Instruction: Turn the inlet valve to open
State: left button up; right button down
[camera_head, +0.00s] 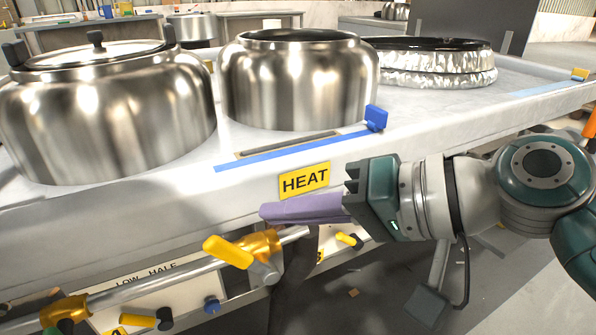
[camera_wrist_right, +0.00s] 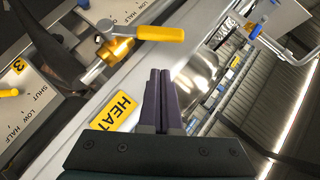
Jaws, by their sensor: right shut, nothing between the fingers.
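A brass valve (camera_head: 262,243) with a yellow lever handle (camera_head: 228,251) sits on the metal pipe under the bench's front edge; it looks like the inlet valve, though no label confirms this. In the right wrist view the brass valve body (camera_wrist_right: 117,50) and yellow handle (camera_wrist_right: 160,33) lie beyond my fingertips. My right gripper (camera_head: 266,211) is shut and empty, just above the valve and below the HEAT label, apart from the handle; its purple fingers (camera_wrist_right: 159,75) are together. My left gripper is out of view.
Another brass valve (camera_head: 64,309) is on the pipe at lower left. Smaller yellow knobs (camera_head: 348,240) sit on panels marked LOW, HALF and SHUT. The HEAT label (camera_head: 304,180) is on the bench front. Steel pots (camera_head: 298,85) stand on the bench (camera_head: 420,130).

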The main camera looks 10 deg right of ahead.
aim_at(245, 261)
jog(key=a+f, duration=0.1)
jog(key=s+a+f, duration=0.1)
jog(key=a, duration=0.1)
jog(key=shift+f, duration=0.2)
